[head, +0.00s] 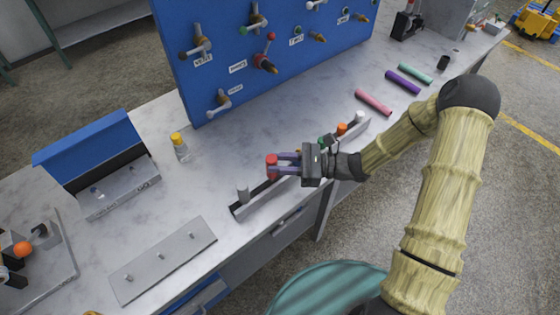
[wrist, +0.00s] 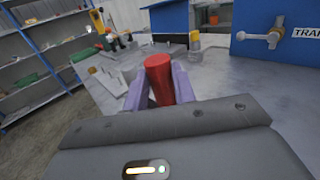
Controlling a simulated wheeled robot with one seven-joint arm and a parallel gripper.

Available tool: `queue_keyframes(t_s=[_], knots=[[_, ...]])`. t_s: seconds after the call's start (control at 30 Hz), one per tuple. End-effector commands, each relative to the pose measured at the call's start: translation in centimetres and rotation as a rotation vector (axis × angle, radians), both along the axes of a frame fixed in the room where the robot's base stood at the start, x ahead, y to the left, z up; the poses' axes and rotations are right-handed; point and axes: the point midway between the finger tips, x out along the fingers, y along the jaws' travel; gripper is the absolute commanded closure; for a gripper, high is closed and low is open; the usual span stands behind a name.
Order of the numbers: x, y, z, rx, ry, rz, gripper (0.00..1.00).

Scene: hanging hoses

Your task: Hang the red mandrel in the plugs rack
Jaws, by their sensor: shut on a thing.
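The red mandrel (head: 272,166) is an upright red cylinder between the fingers of my gripper (head: 285,164), which is shut on it. It also shows in the wrist view (wrist: 158,80), slightly tilted, between the purple fingers. A long grey rack (head: 256,200) runs along the bench's front edge, holding a grey plug (head: 243,193), a green one (head: 323,142), an orange one (head: 342,128) and a white one (head: 359,117). The mandrel is over or at this rack's middle stretch. Its lower end is hard to make out, so I cannot tell whether it touches the rack.
A flat grey plate with small pegs (head: 150,270) lies at front left. A blue-lidded box (head: 115,185) and a yellow-capped bottle (head: 179,146) stand behind. A blue panel with valves (head: 215,130) rises at the back. Pink, purple and green hoses (head: 402,82) lie to the right.

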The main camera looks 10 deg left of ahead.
Motion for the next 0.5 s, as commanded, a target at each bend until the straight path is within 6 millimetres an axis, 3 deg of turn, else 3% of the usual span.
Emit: queue_keyframes(t_s=[0.5], knots=[[-0.01, 0.00, -1.08, 0.001, 0.000, 0.000, 1.00]])
